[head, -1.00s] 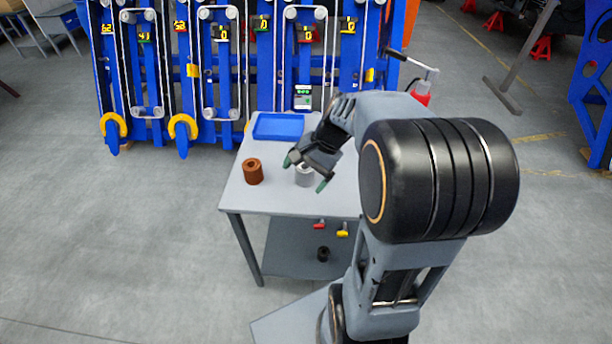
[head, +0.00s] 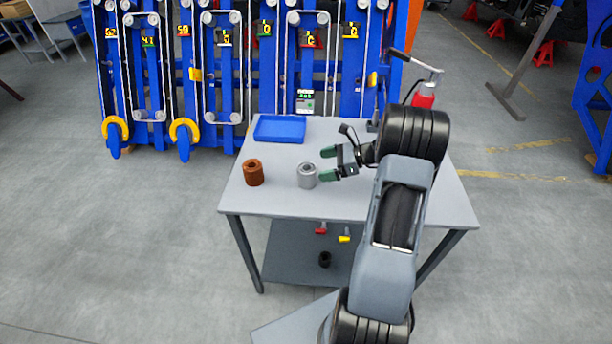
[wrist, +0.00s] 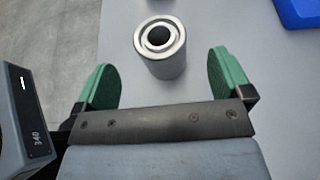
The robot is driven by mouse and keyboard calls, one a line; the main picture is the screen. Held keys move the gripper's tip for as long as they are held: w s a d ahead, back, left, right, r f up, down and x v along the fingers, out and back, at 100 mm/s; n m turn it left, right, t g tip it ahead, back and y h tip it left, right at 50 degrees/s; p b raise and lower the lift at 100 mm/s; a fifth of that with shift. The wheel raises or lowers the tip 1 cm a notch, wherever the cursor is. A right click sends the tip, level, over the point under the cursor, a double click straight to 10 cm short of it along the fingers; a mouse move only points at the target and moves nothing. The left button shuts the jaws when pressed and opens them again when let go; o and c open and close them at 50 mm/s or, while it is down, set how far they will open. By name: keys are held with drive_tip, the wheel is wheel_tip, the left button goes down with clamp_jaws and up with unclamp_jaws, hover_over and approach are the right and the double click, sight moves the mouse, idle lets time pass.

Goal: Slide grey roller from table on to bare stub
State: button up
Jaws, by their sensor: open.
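The grey roller (head: 307,175) stands upright on the table (head: 400,203), with its bore facing up. In the wrist view the roller (wrist: 160,52) is just beyond the fingertips, roughly midway between them. My gripper (head: 326,162) is open and empty, low over the table on the roller's right side. Its green fingers (wrist: 165,78) point toward the roller, with a visible gap on each side. The blue chassis (head: 235,70) with its rollers and belts stands behind the table. I cannot tell which of its stubs is bare.
A brown roller (head: 253,172) stands left of the grey one. A blue tray (head: 279,128) lies at the table's back left, and a red bottle-like tool (head: 424,96) stands at the back right. A black ring (head: 324,259) lies on the lower shelf.

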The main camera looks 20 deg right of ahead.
sight(312, 167)
drive_tip(key=shift+x, duration=3.4)
drive_tip(key=shift+f, duration=0.1)
drive_tip(key=shift+c, duration=0.2)
drive_tip(key=shift+d, duration=0.1)
drive_tip(key=c, duration=1.3)
